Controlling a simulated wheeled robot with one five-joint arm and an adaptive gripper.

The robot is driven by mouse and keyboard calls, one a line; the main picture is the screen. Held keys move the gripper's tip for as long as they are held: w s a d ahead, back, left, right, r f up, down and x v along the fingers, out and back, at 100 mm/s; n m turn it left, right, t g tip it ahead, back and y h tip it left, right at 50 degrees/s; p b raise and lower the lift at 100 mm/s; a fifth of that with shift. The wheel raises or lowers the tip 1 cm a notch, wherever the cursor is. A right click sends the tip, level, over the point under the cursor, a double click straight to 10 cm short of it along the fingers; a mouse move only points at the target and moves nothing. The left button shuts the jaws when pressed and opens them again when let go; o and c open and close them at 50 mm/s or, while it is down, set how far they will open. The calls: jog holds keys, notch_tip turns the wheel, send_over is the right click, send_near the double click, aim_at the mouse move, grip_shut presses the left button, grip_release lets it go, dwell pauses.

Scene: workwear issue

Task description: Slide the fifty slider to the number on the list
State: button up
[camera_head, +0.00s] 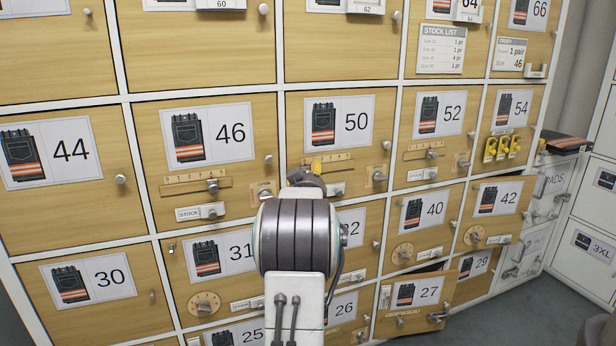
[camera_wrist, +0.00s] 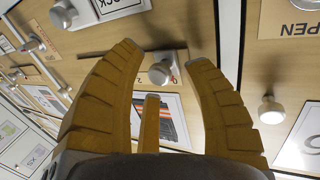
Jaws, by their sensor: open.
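The fifty door (camera_head: 340,118) carries a trousers card marked 50. Its slider plate (camera_head: 342,166) lies below the card, partly hidden by my gripper. In the wrist view the slider's round grey knob (camera_wrist: 163,73) lies between my open yellow fingers, with a numeral that looks like 2 beside it. My gripper (camera_wrist: 165,57) surrounds the knob with gaps on both sides; contact is not visible. One yellow fingertip shows in the head view (camera_head: 316,165). The stock list (camera_head: 442,48) hangs at the upper right; its size lines are too small to read surely.
The 46 door's slider knob (camera_head: 213,186) is to the left and the 52 door's knob (camera_head: 432,154) to the right.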

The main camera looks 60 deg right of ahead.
jog(key=shift+o, duration=0.2)
grip_shut()
dwell(0.3)
jog(key=shift+r, duration=0.1)
